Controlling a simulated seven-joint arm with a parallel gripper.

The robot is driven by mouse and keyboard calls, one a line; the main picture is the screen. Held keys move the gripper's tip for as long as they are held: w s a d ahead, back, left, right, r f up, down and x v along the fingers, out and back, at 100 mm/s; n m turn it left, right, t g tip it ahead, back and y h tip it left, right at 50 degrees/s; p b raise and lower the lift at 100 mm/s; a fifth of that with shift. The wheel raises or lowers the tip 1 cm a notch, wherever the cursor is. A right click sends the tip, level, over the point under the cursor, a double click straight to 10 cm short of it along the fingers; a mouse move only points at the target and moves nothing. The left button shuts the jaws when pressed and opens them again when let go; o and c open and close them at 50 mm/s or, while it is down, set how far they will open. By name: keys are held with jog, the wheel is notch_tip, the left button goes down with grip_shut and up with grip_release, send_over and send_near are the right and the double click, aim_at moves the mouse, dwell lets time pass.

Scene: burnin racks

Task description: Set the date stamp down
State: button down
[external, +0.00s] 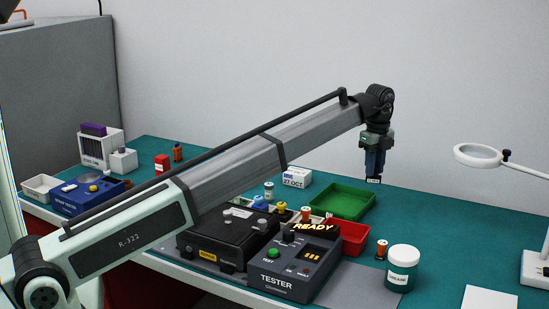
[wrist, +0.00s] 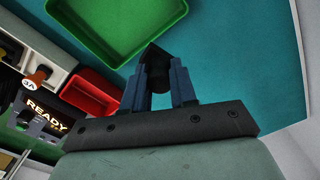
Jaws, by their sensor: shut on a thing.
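My gripper (external: 375,165) is in the air above the teal bench, to the right of and above the green tray (external: 343,200). Its blue fingers also show in the wrist view (wrist: 161,84). They are shut on a small dark thing, the date stamp (wrist: 154,56), whose dark end pokes out past the fingertips. In the external view the stamp (external: 374,181) is a small dark piece with a pale mark under the fingers. Most of it is hidden between the fingers.
A red tray (external: 347,240), the tester (external: 292,272) showing READY and a white-lidded jar (external: 402,270) stand in front. A white block marked 27 OCT (external: 297,177) stands left of the green tray. A ring lamp (external: 477,155) is at the right. Teal bench right of the green tray is clear.

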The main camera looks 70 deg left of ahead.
jog(key=s+a+n, duration=0.1)
jog(key=s+a, duration=0.4)
jog(key=a, duration=0.4)
jog(key=s+a+n, duration=0.1)
jog(key=s+a, duration=0.3)
jog(key=a, duration=0.4)
jog(key=s+a+n, duration=0.4)
jog(key=s+a, duration=1.6)
jog(key=s, duration=0.3)
jog(key=s+d, duration=0.1)
jog(key=s, duration=0.5)
notch_tip(320, 180, down, 10)
jog(key=shift+s+f, duration=0.1)
jog(key=shift+s, duration=0.05)
jog(key=c, duration=0.9)
grip_release()
